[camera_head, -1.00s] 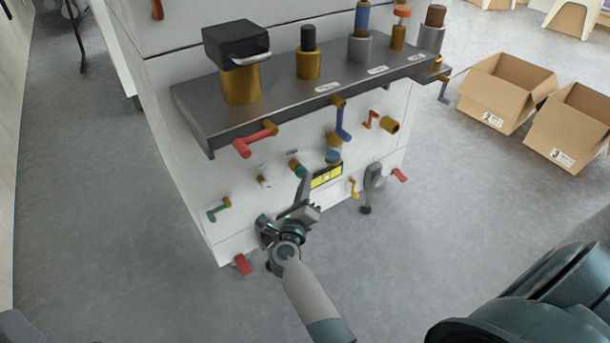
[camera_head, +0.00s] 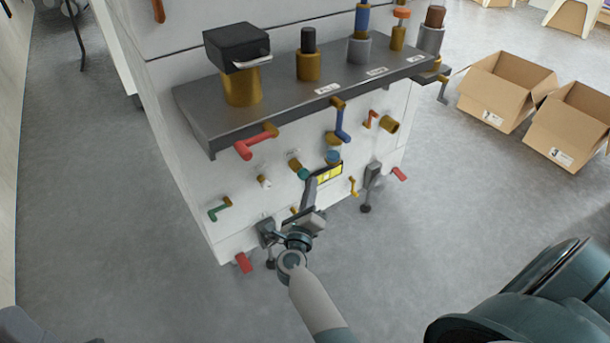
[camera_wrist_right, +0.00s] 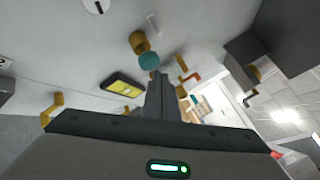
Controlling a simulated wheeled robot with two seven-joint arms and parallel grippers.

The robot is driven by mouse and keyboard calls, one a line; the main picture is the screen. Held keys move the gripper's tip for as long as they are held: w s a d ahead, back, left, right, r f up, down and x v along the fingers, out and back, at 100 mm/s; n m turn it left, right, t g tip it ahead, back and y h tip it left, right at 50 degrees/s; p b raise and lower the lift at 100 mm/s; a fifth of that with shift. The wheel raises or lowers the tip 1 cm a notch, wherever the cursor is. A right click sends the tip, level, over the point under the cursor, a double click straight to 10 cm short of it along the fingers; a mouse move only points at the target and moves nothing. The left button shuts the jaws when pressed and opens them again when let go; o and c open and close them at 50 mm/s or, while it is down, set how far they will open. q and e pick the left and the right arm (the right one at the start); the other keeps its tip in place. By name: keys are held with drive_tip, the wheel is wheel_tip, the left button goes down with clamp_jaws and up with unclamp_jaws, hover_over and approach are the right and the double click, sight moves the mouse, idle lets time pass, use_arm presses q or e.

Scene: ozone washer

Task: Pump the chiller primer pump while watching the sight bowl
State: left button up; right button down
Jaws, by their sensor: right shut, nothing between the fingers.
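A brass fitting with a teal round knob (camera_head: 303,174) sticks out of the white panel. It looks like the primer pump, but no readable label confirms it. It also shows in the wrist view (camera_wrist_right: 149,60). A blue-topped round part (camera_head: 333,156), possibly the sight bowl, sits just to its upper right; no liquid level can be made out. My right gripper (camera_head: 309,184) is shut and empty, its fingertips just below the teal knob. In the wrist view the shut fingers (camera_wrist_right: 157,80) point at the knob; whether they touch it is unclear. My left gripper is out of view.
A yellow display (camera_head: 329,173) sits right of the fingers. Red (camera_head: 257,142), blue (camera_head: 342,122) and green (camera_head: 220,209) handles project around the panel. A dark shelf (camera_head: 205,118) overhangs. Open cardboard boxes (camera_head: 505,90) stand on the floor at right.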

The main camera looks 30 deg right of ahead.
drive_tip(key=s, duration=0.2)
drive_tip(key=s+p, duration=0.1)
drive_tip(key=s, duration=0.1)
drive_tip(key=shift+s+d, duration=0.2)
drive_tip(key=shift+s, duration=0.2)
idle(0.7)
